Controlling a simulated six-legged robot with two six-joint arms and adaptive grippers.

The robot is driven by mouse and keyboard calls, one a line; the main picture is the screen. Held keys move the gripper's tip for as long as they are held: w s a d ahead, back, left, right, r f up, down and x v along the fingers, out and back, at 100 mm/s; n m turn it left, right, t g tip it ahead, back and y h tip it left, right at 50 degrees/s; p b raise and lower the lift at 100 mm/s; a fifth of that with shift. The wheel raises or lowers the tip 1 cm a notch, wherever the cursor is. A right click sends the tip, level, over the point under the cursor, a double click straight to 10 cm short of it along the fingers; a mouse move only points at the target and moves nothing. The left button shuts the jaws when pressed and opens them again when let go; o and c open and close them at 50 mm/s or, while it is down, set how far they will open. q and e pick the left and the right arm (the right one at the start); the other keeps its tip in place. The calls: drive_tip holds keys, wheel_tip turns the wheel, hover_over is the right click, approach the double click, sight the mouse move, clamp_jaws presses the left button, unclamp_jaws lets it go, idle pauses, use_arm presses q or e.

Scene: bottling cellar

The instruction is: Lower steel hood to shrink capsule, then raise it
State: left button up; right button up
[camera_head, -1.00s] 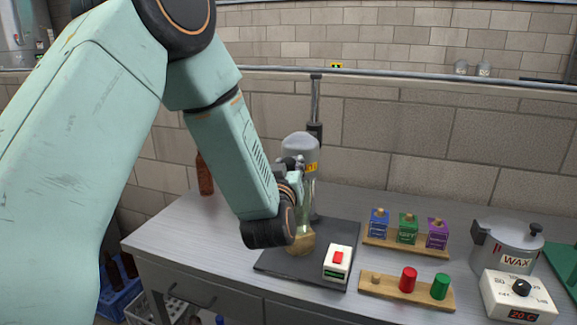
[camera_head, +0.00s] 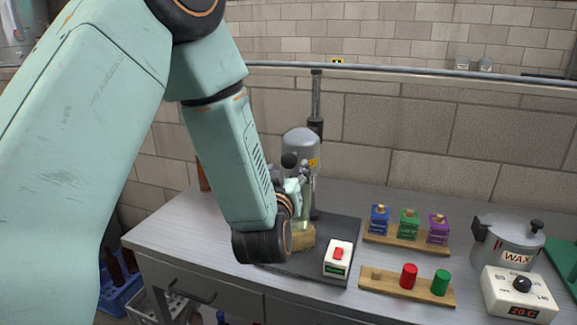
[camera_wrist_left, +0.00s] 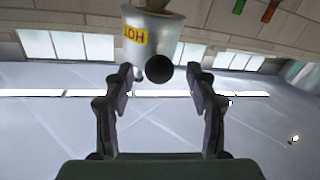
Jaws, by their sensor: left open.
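The grey steel hood (camera_head: 300,143), with a yellow label, hangs on an upright post (camera_head: 316,100). A black ball knob (camera_head: 289,160) sticks out at its front. A pale green bottle (camera_head: 307,214) stands below the hood in a wooden block (camera_head: 302,239); its top is hidden. My left gripper (camera_head: 299,176) is just below and in front of the knob. In the left wrist view its open fingers (camera_wrist_left: 163,82) are empty, with the knob (camera_wrist_left: 159,69) between and beyond the tips. The hood (camera_wrist_left: 152,37) shows its HOT label there. My right gripper is out of view.
A white box with a red switch (camera_head: 338,257) sits on the dark base plate (camera_head: 300,264).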

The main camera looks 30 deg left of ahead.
use_arm(q)
drive_tip(key=v, duration=0.3)
drive_tip(key=shift+s+d+r, duration=0.1)
drive_tip(key=shift+s+d, duration=0.05)
drive_tip(key=shift+s, duration=0.25)
drive_tip(key=shift+w, duration=0.1)
idle(0.5)
idle(0.5)
idle(1.0)
